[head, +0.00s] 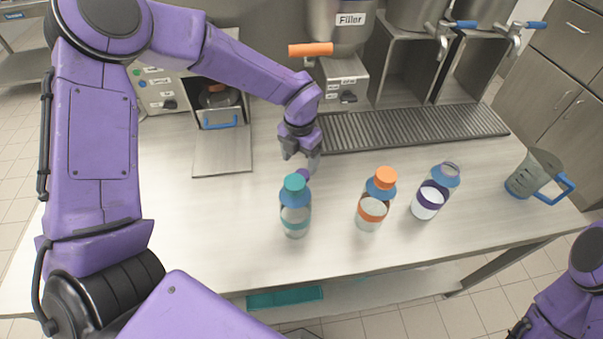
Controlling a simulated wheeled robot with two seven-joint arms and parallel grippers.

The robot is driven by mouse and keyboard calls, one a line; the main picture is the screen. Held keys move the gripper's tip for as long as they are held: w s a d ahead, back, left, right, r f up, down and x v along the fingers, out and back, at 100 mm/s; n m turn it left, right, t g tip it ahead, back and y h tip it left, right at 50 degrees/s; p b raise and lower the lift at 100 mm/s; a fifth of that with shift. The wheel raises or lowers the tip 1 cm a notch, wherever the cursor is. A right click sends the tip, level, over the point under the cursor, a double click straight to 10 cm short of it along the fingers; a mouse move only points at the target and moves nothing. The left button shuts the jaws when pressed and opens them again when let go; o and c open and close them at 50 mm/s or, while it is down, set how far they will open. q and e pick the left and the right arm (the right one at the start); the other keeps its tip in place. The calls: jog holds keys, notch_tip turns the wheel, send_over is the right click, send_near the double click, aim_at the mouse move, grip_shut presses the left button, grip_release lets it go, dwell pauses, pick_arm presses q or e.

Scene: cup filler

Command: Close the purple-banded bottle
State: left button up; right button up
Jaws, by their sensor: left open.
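The purple-banded bottle (428,200) stands upright on the steel counter, rightmost of three bottles. Its blue neck is open at the top, with no cap on it. A small purple cap (304,174) shows just behind the teal-capped bottle, partly hidden. My left gripper (302,161) is open, pointing down close to this cap; whether it touches the cap I cannot tell. My right arm shows at the lower right corner, its gripper out of view.
A teal-capped bottle (295,213) and an orange-capped bottle (373,206) stand left of the purple-banded one. A jug (532,172) with a blue handle stands at the right. The filler (345,75) and a drain grate (415,126) are behind. The counter's front left is clear.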

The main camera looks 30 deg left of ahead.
aim_at(303, 173)
pick_arm(q)
jog(key=f, duration=0.1)
jog(key=f+p, duration=0.1)
jog(key=f, duration=0.1)
jog(key=f+p, duration=0.1)
jog(key=shift+w+d+f, duration=0.2)
jog(key=shift+w+f, duration=0.15)
jog(key=shift+f, duration=0.3)
jog(key=c, duration=1.2)
jog(key=shift+r, duration=0.1)
